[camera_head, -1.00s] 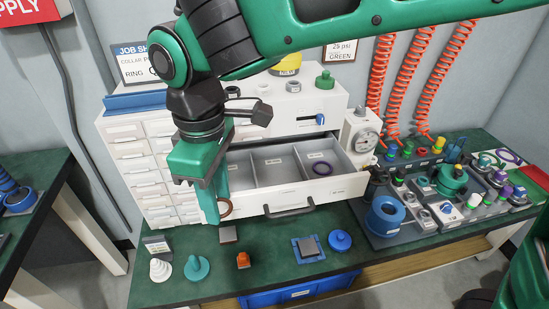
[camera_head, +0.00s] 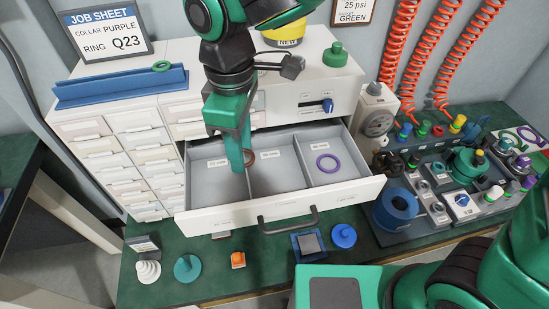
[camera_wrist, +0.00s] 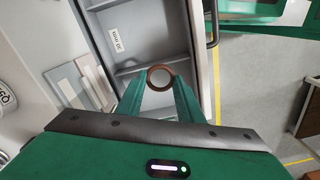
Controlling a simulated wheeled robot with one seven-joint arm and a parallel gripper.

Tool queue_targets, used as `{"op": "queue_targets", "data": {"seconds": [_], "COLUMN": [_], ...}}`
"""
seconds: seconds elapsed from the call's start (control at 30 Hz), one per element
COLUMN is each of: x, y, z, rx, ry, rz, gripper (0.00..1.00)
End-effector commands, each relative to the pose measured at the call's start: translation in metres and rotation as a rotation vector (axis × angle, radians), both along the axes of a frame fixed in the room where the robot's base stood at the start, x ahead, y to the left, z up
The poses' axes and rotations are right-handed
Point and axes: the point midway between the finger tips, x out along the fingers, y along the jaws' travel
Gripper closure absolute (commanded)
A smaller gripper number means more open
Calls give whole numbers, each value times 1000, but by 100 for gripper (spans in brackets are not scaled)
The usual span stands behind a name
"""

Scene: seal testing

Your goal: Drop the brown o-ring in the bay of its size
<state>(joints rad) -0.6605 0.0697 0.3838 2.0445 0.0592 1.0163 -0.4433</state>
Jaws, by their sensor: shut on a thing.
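The brown o-ring (camera_head: 254,156) is held at the fingertips of my gripper (camera_head: 247,165), over the open drawer (camera_head: 345,196). In the wrist view the o-ring (camera_wrist: 161,67) sits between the two fingertips of my gripper (camera_wrist: 160,82), with the drawer's inside behind it. The drawer has three grey bays side by side, with small white labels on their back walls. In the head view the ring appears near the divider between the left and middle bays; its exact height is unclear. A purple ring (camera_head: 327,156) lies in the right bay. The left and middle bays look empty.
A job sheet (camera_head: 105,33) reads collar purple, ring Q23. A blue rail (camera_head: 120,88) with a green ring (camera_head: 161,66) is on the cabinet top. A test panel (camera_head: 455,190) stands right of the drawer. Small parts, including an orange piece (camera_head: 238,260), lie in front.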

Motion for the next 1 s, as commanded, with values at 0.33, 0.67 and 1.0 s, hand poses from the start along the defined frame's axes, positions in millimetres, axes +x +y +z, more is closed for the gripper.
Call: {"op": "queue_targets", "data": {"seconds": [0.33,0.67,1.0], "x": [32,38,38], "y": [-54,-64,-63], "z": [-37,-63,-83], "rx": [-1,-2,1], "ry": [1,2,-1], "rz": [-5,-4,-5], "gripper": [90,90,90]}}
